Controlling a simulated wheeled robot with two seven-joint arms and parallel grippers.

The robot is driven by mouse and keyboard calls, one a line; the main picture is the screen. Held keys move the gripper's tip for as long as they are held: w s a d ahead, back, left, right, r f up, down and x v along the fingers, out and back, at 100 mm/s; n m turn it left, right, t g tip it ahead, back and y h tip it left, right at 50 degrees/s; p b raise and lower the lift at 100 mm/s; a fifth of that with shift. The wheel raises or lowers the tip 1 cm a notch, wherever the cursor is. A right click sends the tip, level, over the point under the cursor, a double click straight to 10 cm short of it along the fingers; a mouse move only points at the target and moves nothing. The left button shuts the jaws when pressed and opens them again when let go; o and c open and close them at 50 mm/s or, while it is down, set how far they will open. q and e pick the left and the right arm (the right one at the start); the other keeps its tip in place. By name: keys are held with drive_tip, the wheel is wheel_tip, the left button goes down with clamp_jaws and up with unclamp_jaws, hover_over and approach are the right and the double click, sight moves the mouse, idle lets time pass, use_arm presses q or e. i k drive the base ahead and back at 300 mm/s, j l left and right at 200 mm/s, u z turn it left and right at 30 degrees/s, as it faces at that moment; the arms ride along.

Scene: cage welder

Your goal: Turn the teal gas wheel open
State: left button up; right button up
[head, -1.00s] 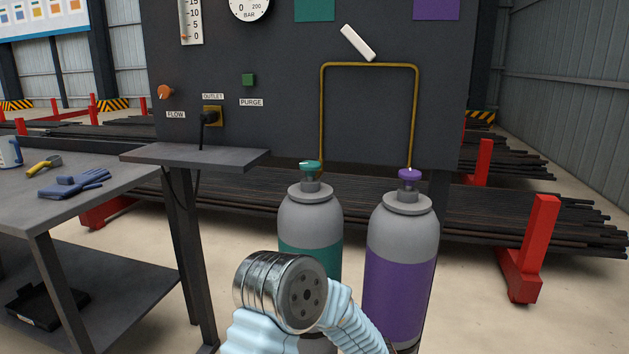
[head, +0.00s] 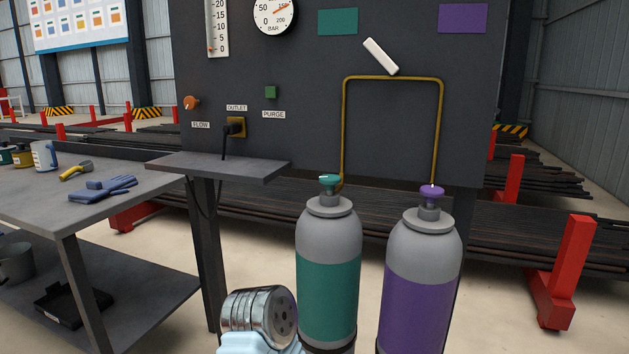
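The teal gas wheel (head: 329,180) sits on top of the grey gas bottle with a teal band (head: 328,290), right of centre in the head view. A small pale mark shows on the wheel. The bottle stands upright, and nothing touches its wheel. A silver, ribbed joint of my arm with a light blue sleeve shows at the bottom, in front and to the left of the teal bottle. No gripper fingers are visible for either arm.
A purple-banded bottle (head: 420,300) with a purple wheel (head: 431,191) stands close on the right. Behind is a dark panel (head: 300,130) with a brass pipe (head: 344,125), gauge (head: 273,12) and white lever (head: 380,56). A shelf (head: 217,165) and workbench (head: 125,209) are left.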

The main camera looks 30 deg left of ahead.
sight(329, 180)
drive_tip(key=i+l+u, duration=0.15)
drive_tip(key=u, duration=0.3)
drive_tip(key=l+u, duration=0.2)
drive_tip(key=u, duration=0.2)
drive_tip(key=i+l, duration=0.05)
